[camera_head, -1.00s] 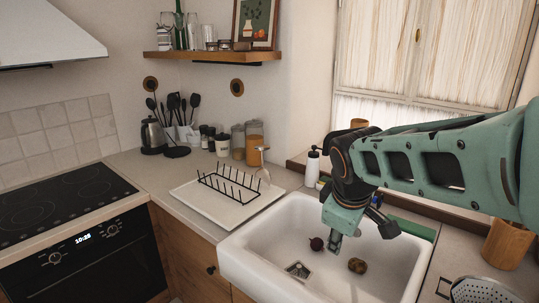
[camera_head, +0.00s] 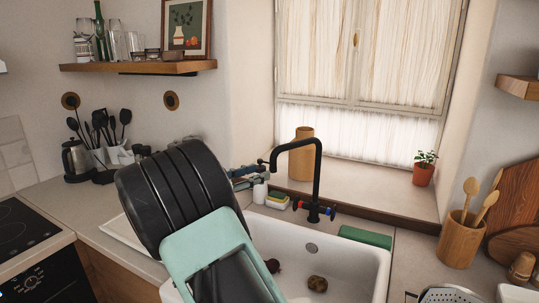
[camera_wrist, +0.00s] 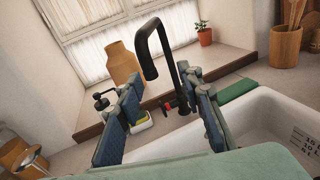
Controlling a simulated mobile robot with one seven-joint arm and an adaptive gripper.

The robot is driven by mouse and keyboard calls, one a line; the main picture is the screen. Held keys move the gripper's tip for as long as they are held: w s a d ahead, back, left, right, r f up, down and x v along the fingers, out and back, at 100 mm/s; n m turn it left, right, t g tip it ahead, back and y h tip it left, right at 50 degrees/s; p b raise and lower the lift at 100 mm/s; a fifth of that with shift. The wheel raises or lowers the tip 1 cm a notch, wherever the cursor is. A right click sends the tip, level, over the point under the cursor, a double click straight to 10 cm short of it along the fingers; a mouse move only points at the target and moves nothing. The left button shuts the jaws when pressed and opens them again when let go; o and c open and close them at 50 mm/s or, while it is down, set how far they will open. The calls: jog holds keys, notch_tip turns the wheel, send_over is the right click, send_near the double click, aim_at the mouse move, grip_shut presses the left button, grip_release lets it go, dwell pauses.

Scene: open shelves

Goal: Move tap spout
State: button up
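The black tap has a tall bent spout (camera_head: 316,168) at the back of the white sink, with its end pointing left. In the wrist view the spout (camera_wrist: 167,52) rises ahead, its downturned end at upper centre and its post seen between my fingers. My gripper (camera_wrist: 165,88) is open and empty, one finger on each side of the picture. In the head view my gripper (camera_head: 246,174) is just left of the spout's end, partly hidden by my arm. I cannot tell exactly how far apart they are in depth; no grasp shows.
The sink (camera_head: 347,255) holds two small round items. A yellow-green sponge (camera_head: 277,198) and a white bottle stand behind it. A wooden vase (camera_head: 301,152) and potted plant (camera_head: 424,168) stand on the sill. A utensil pot (camera_head: 461,238) is at right. Space above the sink is free.

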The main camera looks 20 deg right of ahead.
aim_at(271, 161)
jog(key=shift+n+t, duration=0.3)
jog(key=shift+t, duration=0.2)
jog(key=x, duration=0.3)
jog(key=w+p+x, duration=0.1)
jog(key=x, duration=0.3)
jog(key=a+p+x, duration=0.1)
jog(key=x, duration=0.2)
jog(key=shift+w+d+r, duration=0.25)
jog(key=shift+w+d, duration=0.05)
jog(key=shift+w, duration=0.2)
jog(key=shift+c, duration=0.3)
grip_shut()
